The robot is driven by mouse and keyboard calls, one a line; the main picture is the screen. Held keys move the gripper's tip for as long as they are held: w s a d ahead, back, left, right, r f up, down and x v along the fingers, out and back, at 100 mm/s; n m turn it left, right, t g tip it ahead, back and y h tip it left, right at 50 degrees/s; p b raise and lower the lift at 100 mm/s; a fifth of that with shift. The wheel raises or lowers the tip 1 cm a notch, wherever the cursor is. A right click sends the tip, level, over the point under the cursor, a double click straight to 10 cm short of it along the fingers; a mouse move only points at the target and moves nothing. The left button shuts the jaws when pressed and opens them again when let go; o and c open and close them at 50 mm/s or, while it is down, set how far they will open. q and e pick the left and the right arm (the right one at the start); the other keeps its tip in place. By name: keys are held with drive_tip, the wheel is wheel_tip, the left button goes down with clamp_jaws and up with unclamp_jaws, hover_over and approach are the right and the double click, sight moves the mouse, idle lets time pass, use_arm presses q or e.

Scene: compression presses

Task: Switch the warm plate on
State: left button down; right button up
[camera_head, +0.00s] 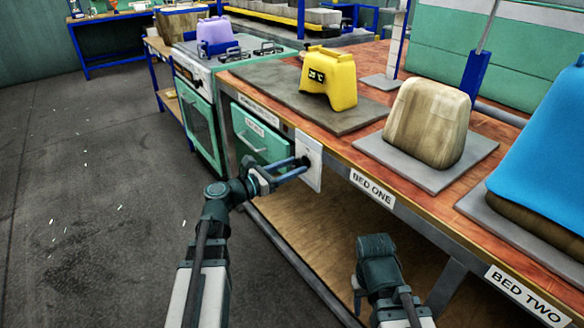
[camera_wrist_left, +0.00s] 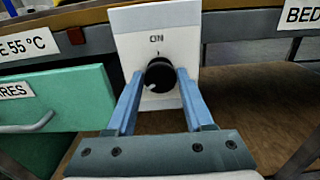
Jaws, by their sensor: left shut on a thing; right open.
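A white switch panel (camera_head: 309,160) with a black round knob (camera_wrist_left: 160,75) is on the bench's front edge. In the left wrist view the panel reads ON above the knob, and the knob's white mark points to the lower left. My left gripper (camera_head: 303,161) is shut on the knob, one blue finger on each side. The grey plate (camera_head: 265,84) on the bench top is likely the warm plate; a yellow block (camera_head: 330,78) stands on it. My right gripper (camera_head: 376,249) hangs low in front of the bench, its fingers mostly hidden.
A green drawer (camera_head: 262,137) is left of the panel, and a green oven (camera_head: 200,118) stands farther left. A tan block (camera_head: 427,122) and a blue-covered block (camera_head: 545,140) rest on plates at right, behind BED ONE and BED TWO labels.

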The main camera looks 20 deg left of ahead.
use_arm(q)
drive_tip(key=m, duration=0.5)
drive_tip(key=shift+s+d+m, duration=0.1)
drive_tip(key=shift+m, duration=0.2)
drive_tip(key=m, duration=0.6)
drive_tip(key=shift+f, duration=0.15)
drive_tip(key=m, duration=1.2)
drive_tip(key=shift+s+f+b, duration=0.1)
drive_tip(key=shift+f+b, duration=0.1)
drive_tip(key=shift+b, duration=0.1)
drive_tip(key=shift+c, duration=1.5)
unclamp_jaws()
